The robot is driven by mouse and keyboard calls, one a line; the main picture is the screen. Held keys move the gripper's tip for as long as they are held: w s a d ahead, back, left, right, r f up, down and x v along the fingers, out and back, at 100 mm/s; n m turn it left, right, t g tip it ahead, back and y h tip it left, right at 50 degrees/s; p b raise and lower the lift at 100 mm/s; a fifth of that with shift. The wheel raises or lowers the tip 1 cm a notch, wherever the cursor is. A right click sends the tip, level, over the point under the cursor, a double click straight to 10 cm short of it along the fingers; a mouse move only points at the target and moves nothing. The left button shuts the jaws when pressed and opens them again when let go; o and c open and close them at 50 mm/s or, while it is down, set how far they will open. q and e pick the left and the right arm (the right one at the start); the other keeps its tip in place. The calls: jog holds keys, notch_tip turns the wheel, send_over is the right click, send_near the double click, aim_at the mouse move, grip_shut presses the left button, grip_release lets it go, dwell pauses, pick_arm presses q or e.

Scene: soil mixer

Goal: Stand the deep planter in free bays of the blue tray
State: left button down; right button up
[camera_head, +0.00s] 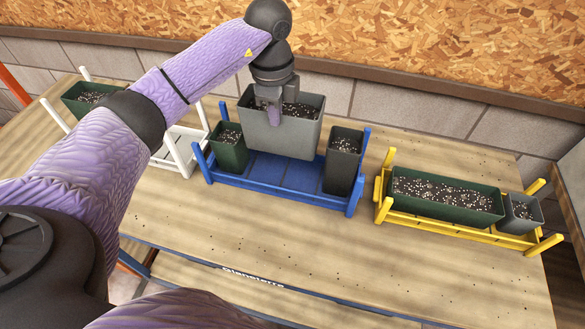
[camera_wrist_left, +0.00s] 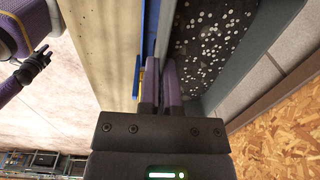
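A large deep grey planter (camera_head: 282,133) filled with speckled soil is at the blue tray (camera_head: 268,188). My left gripper (camera_head: 274,112) comes down from above and is shut on its near rim. The left wrist view shows the fingers (camera_wrist_left: 160,85) close together at the planter's wall, with soil (camera_wrist_left: 212,45) beside them. The planter looks upright, over the back of the tray's middle bays, whose front floor shows bare. I cannot tell whether its base touches the tray. My right gripper (camera_wrist_left: 38,62) shows small in the left wrist view; its opening is unclear.
A small green planter (camera_head: 229,150) fills the blue tray's left end and a tall dark planter (camera_head: 343,165) its right end. A yellow tray (camera_head: 440,226) stands right, a white tray (camera_head: 177,152) left. The table front (camera_head: 330,245) is clear.

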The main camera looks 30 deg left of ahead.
aim_at(277, 139)
pick_arm(q)
notch_tip(277, 139, down, 11)
jog(key=shift+r+b, duration=0.1)
jog(key=shift+b, duration=0.85)
jog(key=shift+f, duration=0.3)
jog(key=c, duration=0.8)
grip_release()
jog(key=shift+c, duration=0.2)
notch_tip(277, 139, up, 5)
jog(key=p, duration=0.4)
jog(key=shift+f, duration=0.15)
jog(key=shift+f, duration=0.1)
